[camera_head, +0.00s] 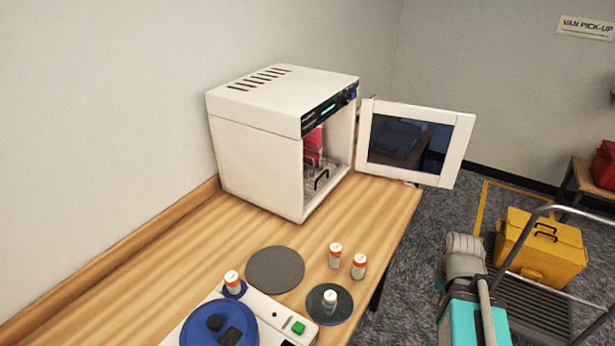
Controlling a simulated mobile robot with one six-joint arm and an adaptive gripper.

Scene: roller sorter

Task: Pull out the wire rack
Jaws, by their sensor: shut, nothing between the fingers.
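A white box-shaped cabinet (255,150) stands on the wooden table against the wall. Its door (412,140) is swung wide open to the right. Inside, low in the chamber, is the wire rack (313,173), partly hidden by the cabinet's side wall. A dark handle (321,180) stands at the rack's front. A red thing (313,145) is in the chamber at the rack; its lower part is hard to make out. A grey and teal part of my arm shows at the lower right, away from the cabinet. My gripper's fingers are not visible.
Small orange-and-white bottles (335,255) and round dark pads (275,270) are at the table's front. A white device with a blue disc (218,325) is nearby. Table (180,260) left of these is clear. A yellow case (540,250) is on a cart at right.

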